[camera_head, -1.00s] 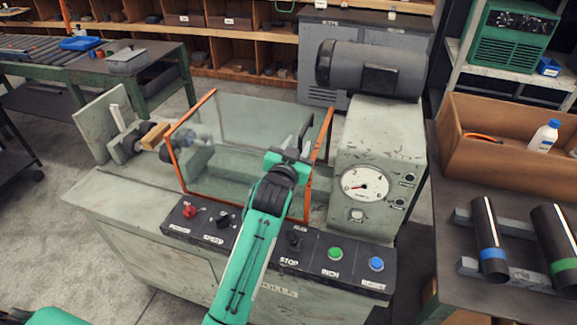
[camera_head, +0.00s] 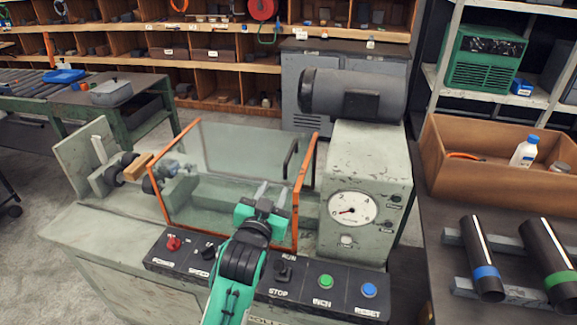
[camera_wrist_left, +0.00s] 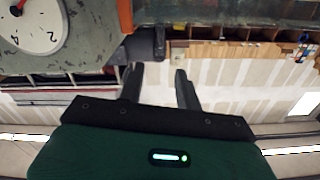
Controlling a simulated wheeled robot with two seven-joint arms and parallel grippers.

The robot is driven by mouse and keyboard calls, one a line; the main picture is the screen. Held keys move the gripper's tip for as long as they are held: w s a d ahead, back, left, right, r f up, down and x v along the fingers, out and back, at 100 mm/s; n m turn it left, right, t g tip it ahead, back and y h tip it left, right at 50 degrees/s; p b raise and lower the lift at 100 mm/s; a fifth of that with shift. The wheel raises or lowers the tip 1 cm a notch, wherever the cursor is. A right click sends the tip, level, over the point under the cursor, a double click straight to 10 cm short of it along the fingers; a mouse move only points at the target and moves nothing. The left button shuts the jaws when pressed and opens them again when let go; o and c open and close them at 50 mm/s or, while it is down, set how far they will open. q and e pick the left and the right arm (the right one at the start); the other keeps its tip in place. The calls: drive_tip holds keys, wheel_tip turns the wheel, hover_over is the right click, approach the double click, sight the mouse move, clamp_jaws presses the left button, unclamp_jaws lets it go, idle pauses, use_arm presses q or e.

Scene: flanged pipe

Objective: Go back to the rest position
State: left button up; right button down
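My left gripper (camera_head: 266,194) is in front of the machine's clear guard, above the control panel (camera_head: 265,280). Its two fingers stand apart with nothing between them, as the left wrist view (camera_wrist_left: 160,85) also shows. The clear guard (camera_head: 235,150) has orange edges and stands at the front of the grey-green machine (camera_head: 370,160). The panel carries a red knob, black switches, a green button (camera_head: 325,281) and a blue button (camera_head: 369,290). A round dial (camera_head: 352,208) is on the upright housing. My right gripper is not in view.
At the right, a bench holds two dark pipes with blue (camera_head: 486,271) and green (camera_head: 561,277) bands and a brown box (camera_head: 470,170) with a white bottle (camera_head: 524,151). Another table with a blue tray (camera_head: 64,76) stands at the back left. Shelves line the back.

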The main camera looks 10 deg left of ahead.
use_arm(q)
drive_tip(key=s+a+f+g, duration=0.2)
drive_tip(key=s+f+g, duration=0.2)
drive_tip(key=s+f, duration=0.35)
drive_tip(key=s+a+f+g, duration=0.3)
drive_tip(key=s+f, duration=0.4)
drive_tip(key=f, duration=0.1)
drive_tip(key=s+a+f+g, duration=0.1)
drive_tip(key=s+f+g, duration=0.3)
drive_tip(key=s, duration=0.5)
drive_tip(key=s+a+f+g, duration=0.1)
drive_tip(key=s+f+g, duration=0.2)
drive_tip(key=s, duration=0.6)
wheel_tip(320, 180, down, 30)
drive_tip(key=g, duration=0.2)
drive_tip(key=s+a+f+g, duration=0.1)
drive_tip(key=s+a+f, duration=0.2)
drive_tip(key=s+f, duration=1.7)
drive_tip(key=shift+a+f+y, duration=0.2)
drive_tip(key=shift+f+y, duration=0.1)
drive_tip(key=shift+f, duration=0.2)
